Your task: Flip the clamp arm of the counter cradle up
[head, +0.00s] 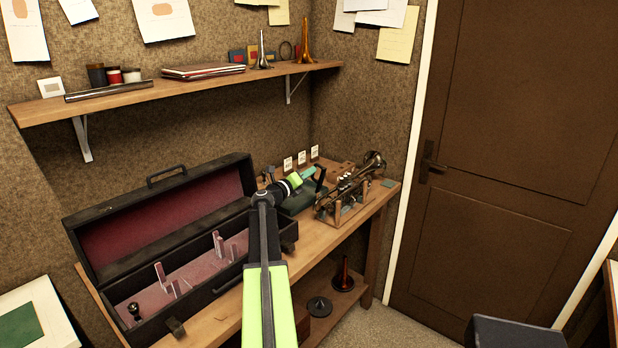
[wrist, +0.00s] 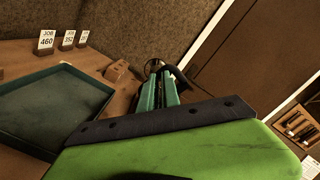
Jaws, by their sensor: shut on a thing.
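The counter cradle (head: 336,212) stands at the right end of the wooden bench, with a brass horn (head: 352,184) lying along it. My gripper (head: 313,172) is at the cradle's left side, beside the horn. Its teal fingers (wrist: 161,84) point away in the wrist view and are close together. They are shut on the clamp arm, a dark bar (head: 321,181) at the fingertips. It seems to show as a dark curved piece in the wrist view (wrist: 184,78). The fingers hide much of it, and its exact tilt is hard to tell.
An open case (head: 160,215) with a red lining fills the bench's left part. A green tray (wrist: 55,108) lies left of my gripper, with job cards (wrist: 46,42) behind it. A shelf (head: 190,88) hangs above. A brown door (head: 510,150) stands at the right.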

